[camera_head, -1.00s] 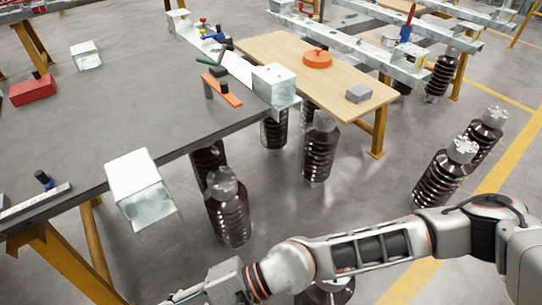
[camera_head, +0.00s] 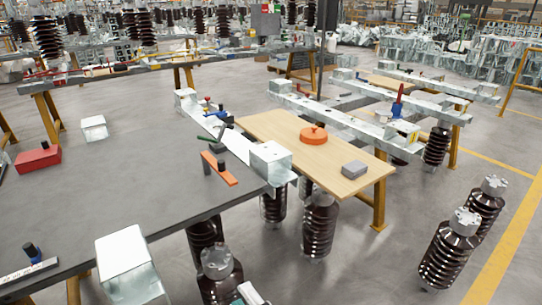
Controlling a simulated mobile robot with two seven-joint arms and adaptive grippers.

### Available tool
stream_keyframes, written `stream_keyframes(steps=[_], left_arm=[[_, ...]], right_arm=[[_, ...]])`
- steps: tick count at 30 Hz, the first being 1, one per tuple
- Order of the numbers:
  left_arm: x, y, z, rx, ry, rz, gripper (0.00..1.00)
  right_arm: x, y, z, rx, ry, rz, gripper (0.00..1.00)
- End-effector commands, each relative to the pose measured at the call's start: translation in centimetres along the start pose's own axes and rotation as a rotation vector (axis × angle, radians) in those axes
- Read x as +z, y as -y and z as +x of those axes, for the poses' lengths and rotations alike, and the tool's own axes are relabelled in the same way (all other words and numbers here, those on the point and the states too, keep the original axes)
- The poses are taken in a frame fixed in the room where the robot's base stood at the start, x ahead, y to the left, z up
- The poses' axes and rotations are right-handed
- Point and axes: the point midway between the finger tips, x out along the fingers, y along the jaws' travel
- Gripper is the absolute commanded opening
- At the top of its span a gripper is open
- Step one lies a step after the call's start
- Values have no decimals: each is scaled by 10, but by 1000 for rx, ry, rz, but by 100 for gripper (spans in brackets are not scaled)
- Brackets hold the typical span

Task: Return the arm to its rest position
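Only a small part of my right gripper (camera_head: 250,295) shows, at the bottom edge of the head view. It is in front of a brown ribbed insulator (camera_head: 218,277) beside the grey table. Most of it is cut off by the frame, so its fingers and whatever may be between them cannot be made out. The rest of my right arm is out of view. My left gripper and arm are not in view.
A dark grey table (camera_head: 110,190) fills the left, with a red box (camera_head: 38,159) and metal blocks. A wooden table (camera_head: 290,150) carries an orange disc (camera_head: 313,135) and a grey block (camera_head: 354,169). Brown insulators stand at the right (camera_head: 447,250).

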Motion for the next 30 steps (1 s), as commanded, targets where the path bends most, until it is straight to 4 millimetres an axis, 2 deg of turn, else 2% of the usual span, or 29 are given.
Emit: stream_keyframes(steps=[1,3,5,9,13,19,20,21,30], left_arm=[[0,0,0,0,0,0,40],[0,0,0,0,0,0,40],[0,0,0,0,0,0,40],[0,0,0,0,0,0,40],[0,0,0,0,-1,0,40],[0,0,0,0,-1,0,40],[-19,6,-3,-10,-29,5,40],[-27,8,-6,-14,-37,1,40],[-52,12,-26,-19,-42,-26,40]], right_arm=[[24,14,-17,-31,77,113,28],[56,32,-42,-65,183,271,28],[81,49,-69,-88,277,404,28],[128,86,-136,-118,487,673,28],[156,112,-196,-122,652,861,28],[179,140,-282,-104,870,1077,28],[179,130,-278,-89,862,1081,28],[178,117,-269,-75,842,1072,28],[165,81,-263,-51,833,1087,28]])
